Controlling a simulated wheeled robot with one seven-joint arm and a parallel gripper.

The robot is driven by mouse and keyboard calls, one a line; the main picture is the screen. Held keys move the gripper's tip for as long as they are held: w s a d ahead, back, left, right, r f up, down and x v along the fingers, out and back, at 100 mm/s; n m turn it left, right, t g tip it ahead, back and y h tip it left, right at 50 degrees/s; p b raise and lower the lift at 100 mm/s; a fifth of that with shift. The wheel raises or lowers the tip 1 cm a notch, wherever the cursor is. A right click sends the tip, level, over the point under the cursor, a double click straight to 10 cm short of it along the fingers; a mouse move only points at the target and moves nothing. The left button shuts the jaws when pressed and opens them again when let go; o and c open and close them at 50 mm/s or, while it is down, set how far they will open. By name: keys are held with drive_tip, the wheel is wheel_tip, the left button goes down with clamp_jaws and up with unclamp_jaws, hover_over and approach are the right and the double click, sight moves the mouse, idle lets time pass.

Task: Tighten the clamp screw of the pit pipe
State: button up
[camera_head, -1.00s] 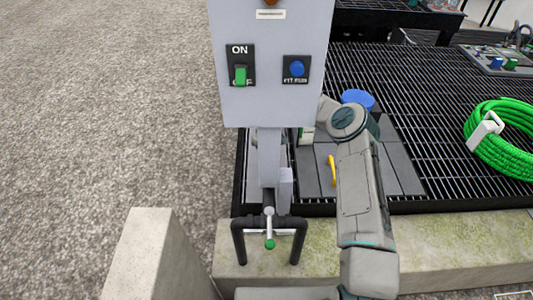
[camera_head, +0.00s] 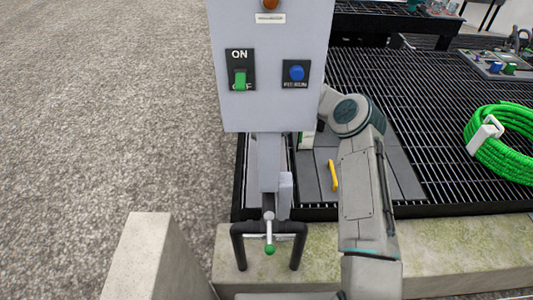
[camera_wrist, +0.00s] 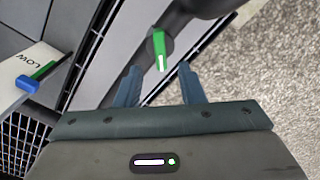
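A green handle with a white stripe (camera_wrist: 159,45) sticks out from a dark pipe (camera_wrist: 195,22) in the wrist view. I cannot tell for certain whether it is the clamp screw. My gripper (camera_wrist: 158,69) is open, with its blue-grey fingers apart. The handle's free end appears between and just ahead of the fingertips, with no visible contact. My gripper is hidden in the head view, where only my arm shows. There a small lever with a green tip (camera_head: 270,249) hangs at a black pipe frame (camera_head: 238,247) at the front.
A grey control box (camera_head: 268,108) with an ON/OFF switch stands left of my arm. A yellow handle (camera_head: 333,175) lies beside my arm over grey plates. A green hose coil (camera_head: 482,153) rests on the grating (camera_head: 425,110). A LOW-marked plate (camera_wrist: 12,88) is at left.

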drive_tip(key=shift+r, duration=0.95)
drive_tip(key=shift+w+d+f, duration=0.1)
drive_tip(key=shift+w+f, duration=0.05)
clamp_jaws()
drive_tip(key=w+d+f+m+t+y+b, duration=0.4)
drive_tip(key=w+d+f+m+t+b, duration=0.45)
drive_tip(key=d, duration=0.25)
drive_tip(key=s+d+m+t+y+b, duration=0.1)
drive_tip(key=s+d+m+y+b, duration=0.25)
drive_tip(key=s+y, duration=0.25)
drive_tip(key=s+d+m+y+b, duration=0.25)
drive_tip(key=s+y+b, duration=0.2)
drive_tip(key=s, duration=0.25)
drive_tip(key=w+a+b, duration=0.1)
drive_tip(key=w+a, duration=0.2)
drive_tip(key=a, duration=0.9)
drive_tip(key=shift+f+m+b, duration=0.35)
drive_tip(key=shift+b, duration=0.05)
